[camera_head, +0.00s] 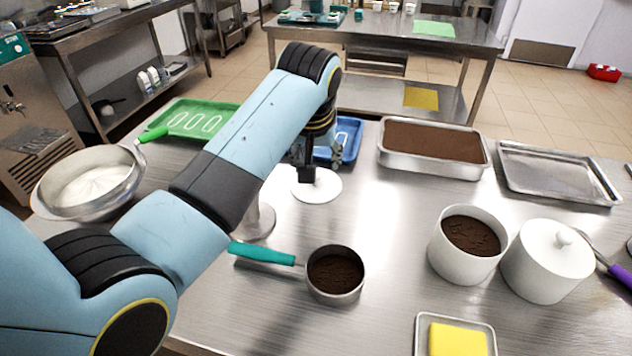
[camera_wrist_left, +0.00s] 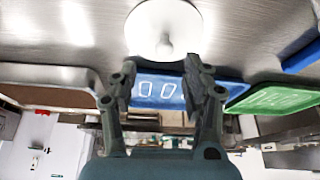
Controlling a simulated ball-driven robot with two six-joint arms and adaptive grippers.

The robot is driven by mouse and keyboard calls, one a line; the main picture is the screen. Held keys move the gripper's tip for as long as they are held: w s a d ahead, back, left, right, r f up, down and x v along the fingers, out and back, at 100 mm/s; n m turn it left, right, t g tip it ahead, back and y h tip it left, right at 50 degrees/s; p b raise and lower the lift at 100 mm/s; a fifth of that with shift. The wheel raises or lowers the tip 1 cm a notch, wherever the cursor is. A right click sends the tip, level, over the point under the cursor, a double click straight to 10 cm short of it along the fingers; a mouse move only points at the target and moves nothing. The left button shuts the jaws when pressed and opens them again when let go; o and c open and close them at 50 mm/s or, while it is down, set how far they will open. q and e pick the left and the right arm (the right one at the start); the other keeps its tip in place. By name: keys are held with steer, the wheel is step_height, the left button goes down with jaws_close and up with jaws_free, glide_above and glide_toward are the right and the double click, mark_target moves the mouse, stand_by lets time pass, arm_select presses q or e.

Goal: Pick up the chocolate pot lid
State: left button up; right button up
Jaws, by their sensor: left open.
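The chocolate pot lid (camera_head: 322,189) is a white round disc lying on the steel table, partly hidden by my left gripper. In the left wrist view the lid (camera_wrist_left: 150,35) shows its round knob, in front of the fingertips. My left gripper (camera_head: 318,162) is above the lid in the head view. In the left wrist view the gripper (camera_wrist_left: 160,78) has its two fingers spread with nothing between them. An uncovered white pot (camera_head: 460,266) with dark brown contents stands to the right. My right gripper is not in view.
A saucepan (camera_head: 335,290) with a teal handle stands in front of the lid. A blue tray (camera_head: 347,138) and a green tray (camera_head: 190,120) lie behind. A lidded white pot (camera_head: 545,275) stands beside the uncovered one. The table between lid and pots is clear.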

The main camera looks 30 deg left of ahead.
arm_select(q)
steer(key=x, duration=0.4)
steer(key=shift+s+a+f, duration=0.25)
steer(key=shift+a+f, duration=0.05)
steer(key=shift+f, duration=0.05)
steer(key=shift+w+f, duration=0.2)
steer(key=shift+f, duration=0.15)
steer(key=shift+s, duration=0.1)
steer(key=shift+c, duration=1.7)
steer(key=c, duration=0.4)
steer(key=shift+c, duration=0.8)
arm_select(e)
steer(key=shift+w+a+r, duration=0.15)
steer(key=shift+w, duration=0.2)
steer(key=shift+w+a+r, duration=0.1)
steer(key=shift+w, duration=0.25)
